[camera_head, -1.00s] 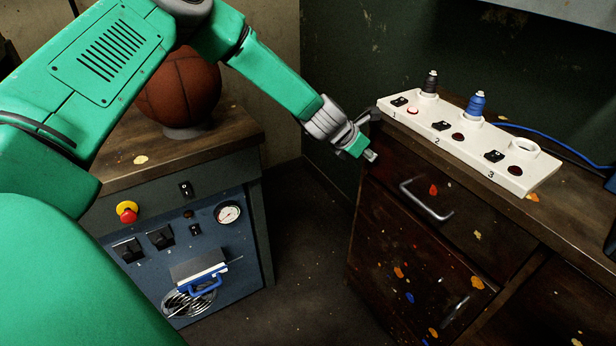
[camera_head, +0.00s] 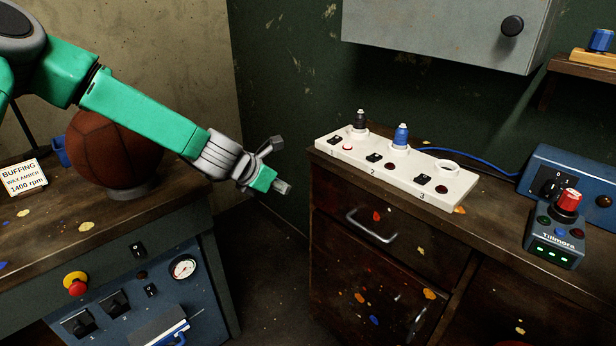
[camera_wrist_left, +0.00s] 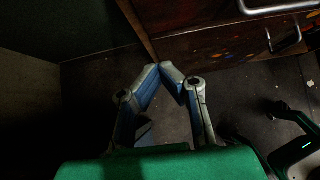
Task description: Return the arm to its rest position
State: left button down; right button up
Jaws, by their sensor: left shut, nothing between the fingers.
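My left arm (camera_head: 145,110), green with grey joints, comes in from the left in the head view. Its left gripper (camera_head: 281,186) hangs in the air over the gap between the left bench and the right cabinet, touching neither. In the left wrist view the gripper (camera_wrist_left: 168,76) has its fingertips together, with nothing between them and dark floor beyond. The brown leather ball (camera_head: 110,150) sits on a grey ring on the left bench, partly behind my arm. My right gripper is not seen.
A white three-socket strip (camera_head: 400,175) with black and blue plugs lies on the right cabinet (camera_head: 480,235). A control box (camera_head: 555,240) stands farther right. A grey wall cabinet (camera_head: 440,30) hangs above. The left bench (camera_head: 60,225) carries a buffing sign (camera_head: 25,177).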

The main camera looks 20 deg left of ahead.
pick_arm(q)
jog(key=shift+f, duration=0.1)
jog(key=s+d+f+m+g+y, duration=0.1)
jog(key=s+d+f+m+g, duration=0.15)
jog(key=s+f+m, duration=0.5)
jog(key=s+d+f+m+g+y, duration=0.15)
jog(key=s+d+f+m, duration=0.25)
jog(key=s+f+m, duration=0.4)
jog(key=s+f+m+g, duration=0.2)
jog(key=s+m, duration=0.6)
jog(key=s, duration=0.3)
jog(key=s+a+f+m+g, duration=0.1)
jog(key=s+f+m, duration=0.2)
jog(key=s+m, duration=0.6)
jog(key=s, duration=0.3)
jog(key=shift+s+g+y, duration=0.3)
jog(key=shift+g+y, duration=0.05)
jog(key=shift+g, duration=0.05)
jog(key=shift+w+d, duration=0.1)
jog(key=shift+w, duration=0.05)
